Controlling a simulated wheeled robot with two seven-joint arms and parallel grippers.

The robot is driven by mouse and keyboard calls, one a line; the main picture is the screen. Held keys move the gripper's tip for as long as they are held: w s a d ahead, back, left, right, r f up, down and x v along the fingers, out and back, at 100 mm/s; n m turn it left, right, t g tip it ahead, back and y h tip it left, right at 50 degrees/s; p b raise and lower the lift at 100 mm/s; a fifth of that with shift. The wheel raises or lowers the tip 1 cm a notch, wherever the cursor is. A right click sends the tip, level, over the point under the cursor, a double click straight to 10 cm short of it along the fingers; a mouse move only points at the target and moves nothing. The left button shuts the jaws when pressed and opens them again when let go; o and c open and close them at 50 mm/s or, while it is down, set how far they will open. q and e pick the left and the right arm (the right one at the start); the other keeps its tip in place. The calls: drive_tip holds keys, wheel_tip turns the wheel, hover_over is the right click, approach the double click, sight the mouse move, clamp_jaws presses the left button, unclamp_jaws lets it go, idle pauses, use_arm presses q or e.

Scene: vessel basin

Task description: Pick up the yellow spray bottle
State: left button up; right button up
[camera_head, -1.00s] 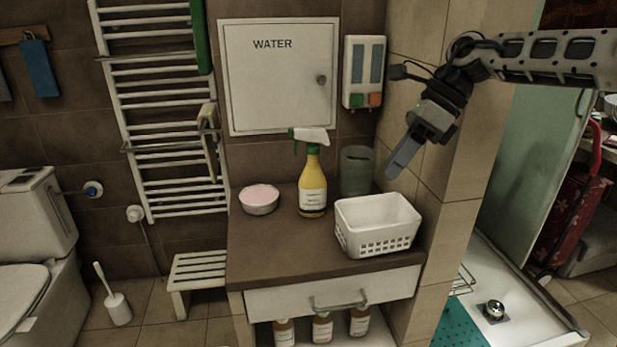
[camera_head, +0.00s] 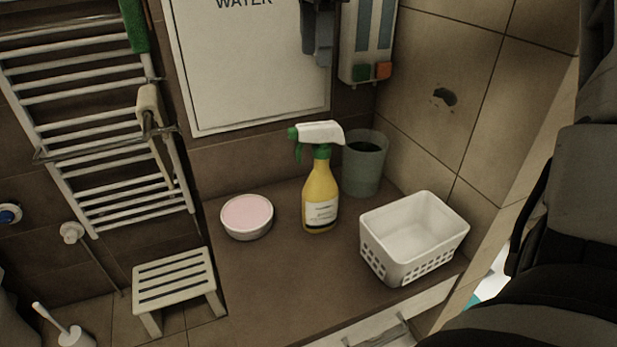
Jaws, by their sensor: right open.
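The yellow spray bottle (camera_head: 320,200) stands upright on the brown counter (camera_head: 270,285), with a white and green spray head and a white label. It is fully visible and nothing touches it. My left gripper is not in view.
A pink-topped round dish (camera_head: 247,217) stands left of the bottle. A grey-green cup (camera_head: 364,165) is close behind it to the right, and a white basket (camera_head: 412,240) is to the right. My dark arm fills the right edge. The front left counter is clear.

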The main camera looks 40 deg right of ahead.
hover_over(317, 125)
drive_tip(key=f, duration=0.7)
drive_tip(key=shift+w+d+f, duration=0.1)
drive_tip(key=shift+w+d, duration=0.15)
drive_tip(key=shift+w, duration=0.1)
drive_tip(key=shift+f, duration=0.4)
drive_tip(key=shift+f+p, duration=0.3)
drive_tip(key=shift+f, duration=0.15)
drive_tip(key=f, duration=0.1)
drive_tip(key=f+p, duration=0.1)
drive_tip(key=f, duration=0.1)
drive_tip(key=shift+s+a+f, duration=0.15)
drive_tip(key=shift+s+f, duration=0.15)
drive_tip(key=shift+s, duration=0.05)
drive_tip(key=shift+f, duration=0.6)
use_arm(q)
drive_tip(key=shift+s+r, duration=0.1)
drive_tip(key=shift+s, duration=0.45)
use_arm(e)
clamp_jaws()
